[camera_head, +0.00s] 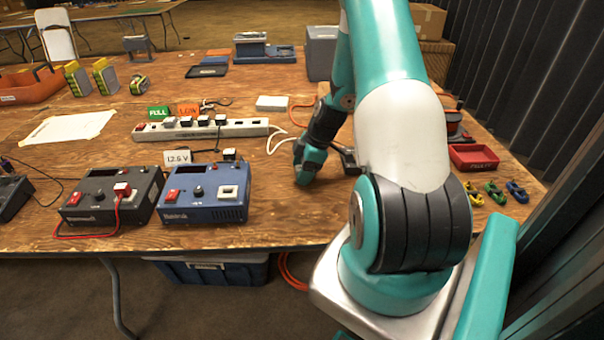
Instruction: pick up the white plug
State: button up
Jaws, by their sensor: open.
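I cannot single out the white plug with certainty. A pale block-like plug (170,122) sits in the white power strip (252,128), beside several darker-bodied plugs with light tops. A white square piece (228,191) is on top of the blue charger box (203,208); I cannot tell if it is a plug or a socket. My gripper (303,178) is low over the table, right of the blue box and the strip, apart from both. It is open; the gap between its fingers is hard to see from here, and my arm hides the table behind it.
A black charger box (98,203) with a red plug (122,189) stands left of the blue one. A 12.5 V card (177,157) and a small black plug (229,154) are behind the blue box. A red tray (473,157) is on the right. Bare table lies in front of my gripper.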

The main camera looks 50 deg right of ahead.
jog(key=c, duration=1)
jog(key=shift+c, duration=0.2)
jog(key=shift+r, duration=0.15)
